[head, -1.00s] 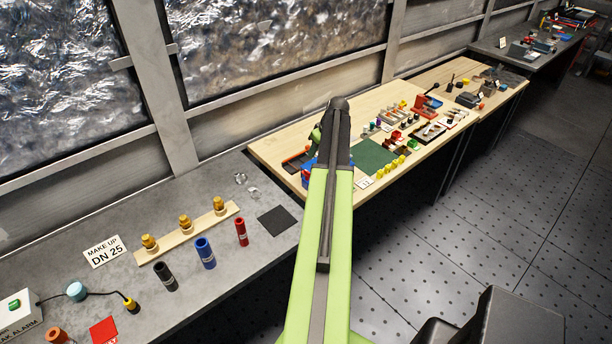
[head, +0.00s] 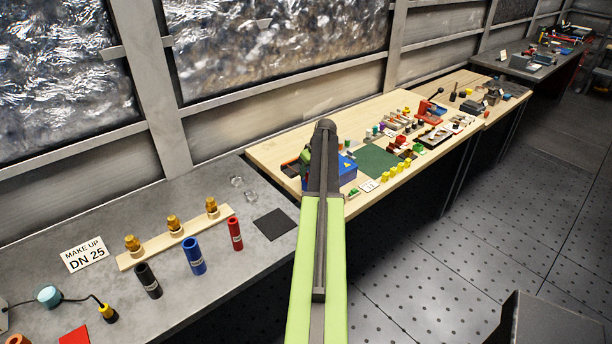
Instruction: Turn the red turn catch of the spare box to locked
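A blue box (head: 347,172) with a yellow triangle label stands on the wooden bench, partly behind my arm. I cannot tell whether it is the spare box. No red turn catch can be made out on its visible part. My green and dark grey arm reaches from the bottom middle up over the wooden bench and covers the box's left part. My gripper is hidden behind the arm, so its fingers do not show.
The wooden bench (head: 270,150) holds a green mat (head: 376,162), several yellow pieces (head: 393,172) and a red device (head: 427,108). The grey bench (head: 200,290) at left holds a black tube (head: 148,281), a blue tube (head: 194,257) and a red tube (head: 235,235).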

